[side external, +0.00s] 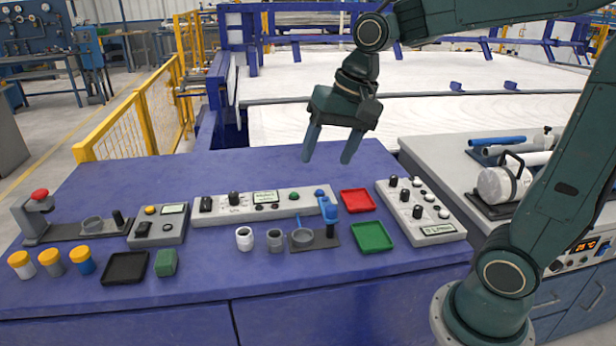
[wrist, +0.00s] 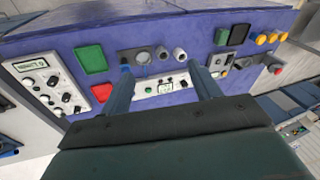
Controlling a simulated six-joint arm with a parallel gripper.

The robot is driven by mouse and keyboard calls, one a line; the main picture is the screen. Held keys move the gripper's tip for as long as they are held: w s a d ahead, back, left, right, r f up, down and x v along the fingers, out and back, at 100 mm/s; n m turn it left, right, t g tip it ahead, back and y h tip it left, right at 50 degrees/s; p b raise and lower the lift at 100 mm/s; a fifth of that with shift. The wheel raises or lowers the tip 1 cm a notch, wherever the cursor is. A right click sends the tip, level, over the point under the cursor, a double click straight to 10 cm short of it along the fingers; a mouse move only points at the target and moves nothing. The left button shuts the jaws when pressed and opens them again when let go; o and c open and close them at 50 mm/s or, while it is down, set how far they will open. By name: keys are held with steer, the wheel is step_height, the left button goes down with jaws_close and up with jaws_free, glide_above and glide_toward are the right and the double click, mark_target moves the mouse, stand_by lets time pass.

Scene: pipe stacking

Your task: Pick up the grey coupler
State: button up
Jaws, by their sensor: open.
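The grey coupler (side external: 274,240) is a short open cylinder standing upright on the blue bench. It stands between a white coupler (side external: 244,238) and a small fixture with a grey ring (side external: 302,237). In the wrist view the grey coupler (wrist: 161,53) shows beyond the fingertips, between the ring and the white coupler (wrist: 180,54). My gripper (side external: 328,159) is open and empty, fingers pointing down, well above the bench and behind the coupler. Both fingers also show in the wrist view (wrist: 162,72), wide apart.
A long control panel (side external: 262,203) lies behind the couplers. Red (side external: 357,200) and green (side external: 371,237) trays and a knob panel (side external: 421,212) are to the right. A black tray (side external: 125,268), a green block (side external: 166,263) and capped jars (side external: 52,262) are to the left.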

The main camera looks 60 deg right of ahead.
steer(key=w+d+f+m+g+y, duration=0.1)
steer(key=w+d+f+m+g, duration=0.15)
steer(key=w+f+m, duration=0.6)
steer(key=m+y, duration=0.2)
steer(key=m, duration=0.1)
glide_toward(275, 234)
steer(key=v, duration=0.4)
steer(key=shift+w+a+f+n+g, duration=0.1)
steer(key=shift+w+n+g, duration=0.1)
steer(key=shift+w, duration=0.1)
steer(key=shift+w+a+f+n+g, duration=0.1)
steer(key=shift+w+g, duration=0.05)
steer(key=shift+w, duration=0.1)
steer(key=shift+f, duration=0.1)
steer(key=x, duration=0.8)
steer(key=shift+a+f, duration=0.1)
steer(key=shift+f, duration=0.05)
steer(key=shift+x, duration=2.6)
steer(key=shift+s, duration=0.1)
